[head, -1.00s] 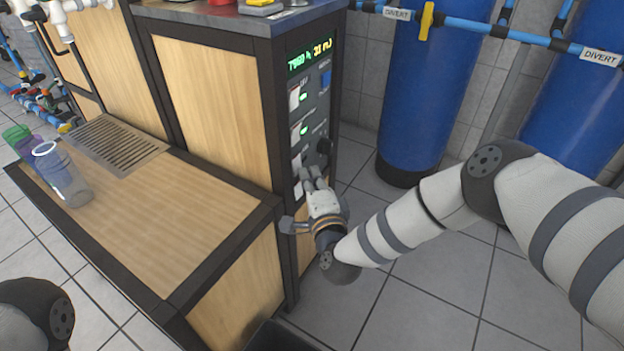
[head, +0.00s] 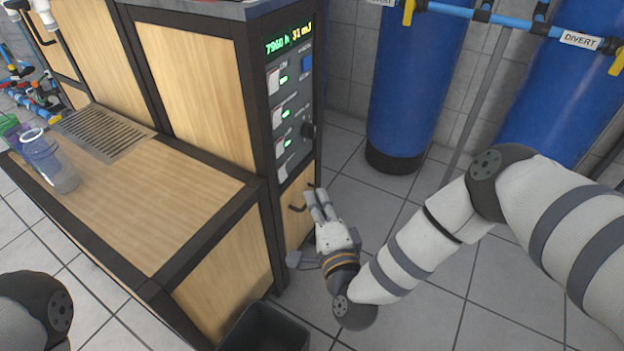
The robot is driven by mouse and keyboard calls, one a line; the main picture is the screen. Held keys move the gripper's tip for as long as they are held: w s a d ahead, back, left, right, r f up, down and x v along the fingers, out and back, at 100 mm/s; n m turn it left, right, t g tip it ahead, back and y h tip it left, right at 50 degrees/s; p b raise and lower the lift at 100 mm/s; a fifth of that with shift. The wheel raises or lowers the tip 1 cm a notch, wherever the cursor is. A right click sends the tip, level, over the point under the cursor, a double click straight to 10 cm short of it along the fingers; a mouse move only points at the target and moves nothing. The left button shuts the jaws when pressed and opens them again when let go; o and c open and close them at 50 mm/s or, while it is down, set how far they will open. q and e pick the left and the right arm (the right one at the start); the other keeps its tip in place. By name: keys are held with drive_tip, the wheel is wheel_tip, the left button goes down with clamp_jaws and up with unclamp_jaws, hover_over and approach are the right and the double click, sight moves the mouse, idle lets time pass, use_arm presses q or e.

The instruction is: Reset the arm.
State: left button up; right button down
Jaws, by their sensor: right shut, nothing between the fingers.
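My right gripper (head: 314,194) is shut and empty. It is low beside the right edge of the wooden cabinet, below the control panel (head: 291,100), with its fingers pointing up toward the cabinet front. A small dark handle (head: 297,208) shows on the wood just left of the fingers; I cannot tell whether they touch. The panel has a lit green and yellow display, several white switches with green lights, a blue button and a black knob. Part of my left arm shows at the lower left, but its gripper is out of view.
A wooden counter (head: 140,205) with a metal drain grate (head: 103,132) and clear jug (head: 50,163) stands at left. A dark bin (head: 262,328) sits on the floor in front. Blue tanks (head: 412,80) and pipes stand behind. Tiled floor (head: 425,270) at right is open.

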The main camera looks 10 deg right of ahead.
drive_tip(key=shift+s+f, duration=0.1)
drive_tip(key=shift+s, duration=0.5)
